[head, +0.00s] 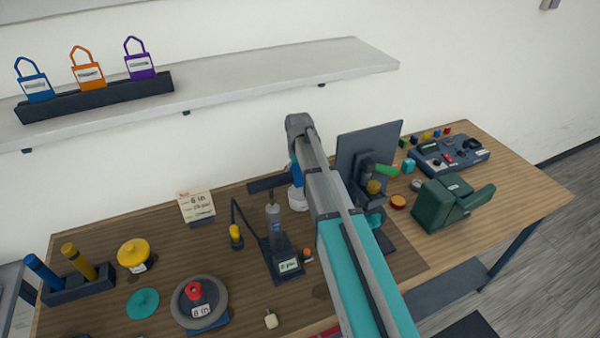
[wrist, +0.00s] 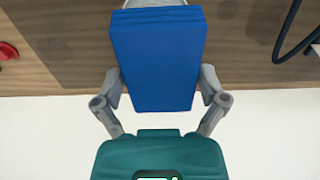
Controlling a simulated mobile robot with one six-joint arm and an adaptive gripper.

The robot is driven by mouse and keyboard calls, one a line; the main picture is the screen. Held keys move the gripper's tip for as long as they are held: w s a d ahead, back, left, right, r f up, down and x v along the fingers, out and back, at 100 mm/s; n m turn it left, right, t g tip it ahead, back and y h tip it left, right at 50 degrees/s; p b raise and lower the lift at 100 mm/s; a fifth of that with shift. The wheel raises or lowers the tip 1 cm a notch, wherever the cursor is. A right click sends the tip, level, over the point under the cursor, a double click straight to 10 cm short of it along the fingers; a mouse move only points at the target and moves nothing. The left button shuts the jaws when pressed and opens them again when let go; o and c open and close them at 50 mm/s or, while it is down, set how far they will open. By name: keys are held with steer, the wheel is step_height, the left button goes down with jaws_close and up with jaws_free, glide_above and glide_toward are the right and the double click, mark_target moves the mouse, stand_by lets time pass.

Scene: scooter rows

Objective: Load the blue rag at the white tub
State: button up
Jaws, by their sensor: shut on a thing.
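My gripper (wrist: 160,82) is shut on the blue rag (wrist: 156,50), which looks like a folded blue block between the two grey fingers in the wrist view. In the head view a bit of the blue rag (head: 296,172) shows left of my arm, which hides most of the gripper. The white tub (head: 297,199) shows just below the blue, partly behind my arm. A pale rounded edge at the top of the wrist view, behind the rag, may be the tub's rim. I cannot tell whether rag and tub touch.
A dark upright panel (head: 368,146) stands right of my arm, with a green case (head: 450,203) beyond it. A black device with a bottle (head: 273,222) stands left of the tub. A shelf (head: 260,83) with padlock-shaped tags overhangs the back. Bench space near the card (head: 197,206) is partly clear.

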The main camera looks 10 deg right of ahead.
mark_target(300, 192)
steer(key=shift+s+d+f, duration=0.1)
steer(key=shift+s+d, duration=0.15)
steer(key=shift+f, duration=0.15)
steer(key=shift+f+b, duration=2.9)
steer(key=shift+b, duration=0.1)
steer(key=shift+s+f+b, duration=0.1)
steer(key=shift+f+b, duration=0.35)
steer(key=shift+b, duration=0.1)
stand_by(0.9)
steer(key=shift+r, duration=0.15)
steer(key=shift+r+p, duration=3.35)
steer(key=shift+p, duration=0.25)
steer(key=shift+f, duration=0.25)
